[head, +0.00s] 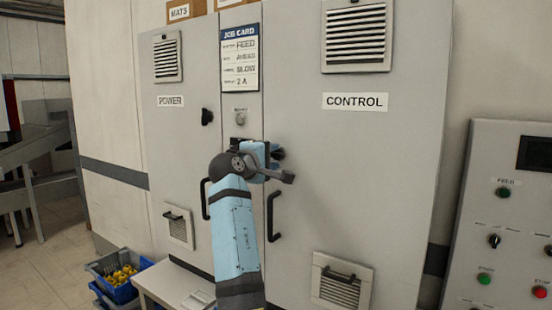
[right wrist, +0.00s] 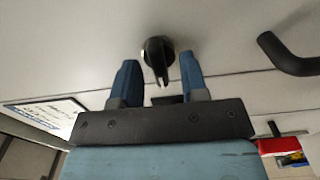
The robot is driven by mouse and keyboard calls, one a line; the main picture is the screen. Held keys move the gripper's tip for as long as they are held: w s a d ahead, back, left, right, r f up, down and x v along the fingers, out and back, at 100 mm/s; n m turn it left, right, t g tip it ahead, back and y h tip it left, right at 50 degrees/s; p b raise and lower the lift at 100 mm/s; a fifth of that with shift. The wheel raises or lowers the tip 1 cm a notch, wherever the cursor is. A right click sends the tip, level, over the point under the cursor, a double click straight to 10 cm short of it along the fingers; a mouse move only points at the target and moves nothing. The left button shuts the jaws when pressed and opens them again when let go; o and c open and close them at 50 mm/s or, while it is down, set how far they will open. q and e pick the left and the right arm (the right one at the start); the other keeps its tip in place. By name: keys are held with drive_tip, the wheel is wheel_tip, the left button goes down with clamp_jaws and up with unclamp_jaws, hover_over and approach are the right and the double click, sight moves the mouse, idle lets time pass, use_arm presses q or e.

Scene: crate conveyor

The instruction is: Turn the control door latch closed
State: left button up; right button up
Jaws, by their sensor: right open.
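The control door (head: 335,190) is a grey cabinet door, and it looks shut. Its latch is a small black knob (right wrist: 157,55) with a narrow lever, seen in the right wrist view. In the head view the latch is mostly hidden behind my right gripper (head: 272,154). My right gripper (right wrist: 158,66) is open, with one blue finger on each side of the latch lever. A gap shows between the lever and each finger; I cannot tell how deep the fingers reach. My left gripper is not in view.
A black door handle (head: 272,216) sits just below my right gripper. The power door (head: 175,140) at left has its own black latch (head: 206,116). A control panel (head: 500,220) stands at right. A blue crate (head: 118,278) and a low table (head: 160,285) are at lower left.

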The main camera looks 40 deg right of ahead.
drive_tip(key=shift+w+d, duration=0.1)
drive_tip(key=shift+d, duration=0.15)
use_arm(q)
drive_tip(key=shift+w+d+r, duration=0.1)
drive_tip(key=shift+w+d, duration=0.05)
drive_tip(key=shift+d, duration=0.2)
use_arm(e)
drive_tip(key=shift+a, duration=0.1)
drive_tip(key=shift+c, duration=0.4)
clamp_jaws()
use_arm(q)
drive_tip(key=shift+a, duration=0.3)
